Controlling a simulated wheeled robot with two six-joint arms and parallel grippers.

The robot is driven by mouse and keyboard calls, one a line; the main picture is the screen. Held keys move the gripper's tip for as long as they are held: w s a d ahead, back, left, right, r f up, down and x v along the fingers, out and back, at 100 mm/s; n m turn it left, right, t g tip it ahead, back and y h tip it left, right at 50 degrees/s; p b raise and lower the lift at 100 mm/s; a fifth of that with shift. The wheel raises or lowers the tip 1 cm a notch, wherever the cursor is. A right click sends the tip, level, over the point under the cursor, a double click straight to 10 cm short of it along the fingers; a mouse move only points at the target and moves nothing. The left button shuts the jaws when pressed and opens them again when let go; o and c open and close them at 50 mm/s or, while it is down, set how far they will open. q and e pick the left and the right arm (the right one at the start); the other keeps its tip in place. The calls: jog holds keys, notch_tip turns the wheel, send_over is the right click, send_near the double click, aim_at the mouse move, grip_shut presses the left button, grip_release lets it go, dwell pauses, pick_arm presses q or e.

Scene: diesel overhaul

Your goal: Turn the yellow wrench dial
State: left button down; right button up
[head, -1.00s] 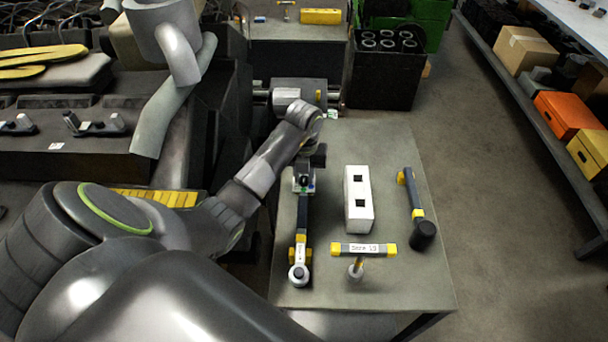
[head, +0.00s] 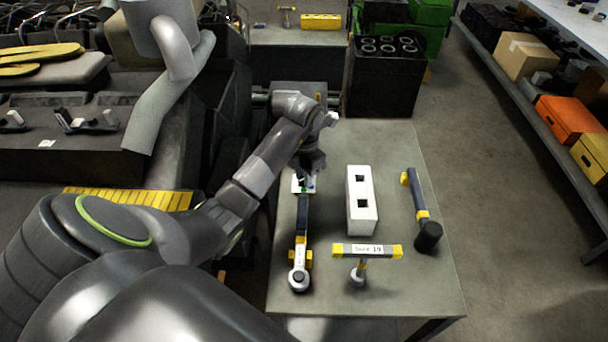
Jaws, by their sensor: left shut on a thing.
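A torque wrench (head: 302,221) lies lengthwise on the grey table, its round ratchet head toward the near edge and yellow parts just behind that head. My left gripper (head: 305,184) is at the wrench's far end, pointing down. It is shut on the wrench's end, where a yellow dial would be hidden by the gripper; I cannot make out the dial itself. My right gripper is not in view.
On the table (head: 410,285) stand a white block with two square holes (head: 361,215), a T-handled socket tool (head: 366,251) and a black-headed mallet (head: 427,236). The engine fills the left. A shelf with boxes (head: 569,119) runs along the right, with open floor between.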

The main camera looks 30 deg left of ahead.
pick_arm(q)
jog(key=shift+m, duration=0.9)
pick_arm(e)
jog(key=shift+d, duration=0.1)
pick_arm(q)
jog(key=c, duration=1.2)
grip_release()
